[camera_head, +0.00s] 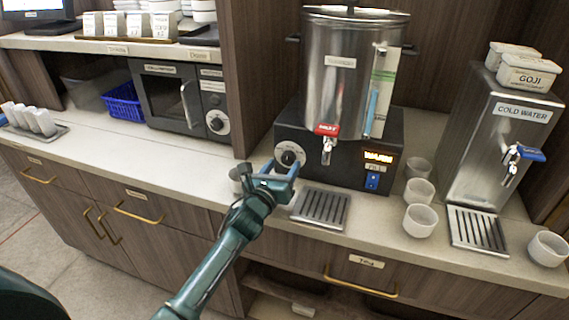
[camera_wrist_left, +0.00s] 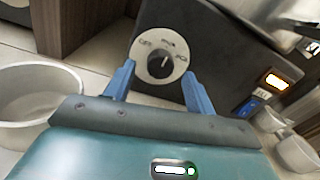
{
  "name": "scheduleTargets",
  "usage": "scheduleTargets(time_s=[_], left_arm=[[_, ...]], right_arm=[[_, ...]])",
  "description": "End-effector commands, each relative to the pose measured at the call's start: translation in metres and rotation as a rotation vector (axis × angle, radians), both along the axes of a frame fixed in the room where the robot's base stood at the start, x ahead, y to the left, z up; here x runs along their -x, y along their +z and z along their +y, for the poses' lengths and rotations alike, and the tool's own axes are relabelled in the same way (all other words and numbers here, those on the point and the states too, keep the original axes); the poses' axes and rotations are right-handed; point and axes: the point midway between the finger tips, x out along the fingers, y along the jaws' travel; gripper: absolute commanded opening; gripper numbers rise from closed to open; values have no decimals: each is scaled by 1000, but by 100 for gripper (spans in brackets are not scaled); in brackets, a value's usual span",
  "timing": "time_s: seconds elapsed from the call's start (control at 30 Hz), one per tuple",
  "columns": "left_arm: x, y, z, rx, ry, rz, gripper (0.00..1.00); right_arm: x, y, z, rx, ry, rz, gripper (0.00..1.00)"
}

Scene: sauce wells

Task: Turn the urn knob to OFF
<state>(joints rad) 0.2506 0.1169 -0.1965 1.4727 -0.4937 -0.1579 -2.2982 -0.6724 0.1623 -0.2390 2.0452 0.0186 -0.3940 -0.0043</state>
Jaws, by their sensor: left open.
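The urn (camera_head: 335,85) is a steel cylinder on a black base with a red-handled tap. Its knob (camera_head: 290,156) is on the left of the base front, a black dial on a pale round plate. In the left wrist view the knob (camera_wrist_left: 160,65) shows a white pointer line, roughly upright and tilted slightly right. The plate's lettering is too small to read surely. My left gripper (camera_head: 280,170) is open and empty, just in front of and below the knob. In the wrist view its blue fingers (camera_wrist_left: 158,85) stand either side of the dial, apart from it. My right gripper is not in view.
An orange lit WARM sign (camera_head: 379,157) and blue switch (camera_head: 372,181) are on the base. A drip tray (camera_head: 320,208) lies in front. A white cup (camera_wrist_left: 38,100) is close left of my gripper. Several cups, a cold water dispenser (camera_head: 500,140) and a microwave (camera_head: 180,98) stand around.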

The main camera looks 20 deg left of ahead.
Motion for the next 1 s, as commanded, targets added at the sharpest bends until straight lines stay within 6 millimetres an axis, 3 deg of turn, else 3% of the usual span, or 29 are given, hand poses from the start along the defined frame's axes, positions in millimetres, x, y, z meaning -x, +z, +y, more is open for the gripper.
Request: scheduleTargets(time_s=[0.2,0.53,1.0], left_arm=[[-18,0,-2,1,0,1,55],[-20,0,-2,1,0,0,54],[-20,0,-2,1,0,1,16]], right_arm=[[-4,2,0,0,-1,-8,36],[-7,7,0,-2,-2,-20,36],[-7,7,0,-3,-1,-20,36]])
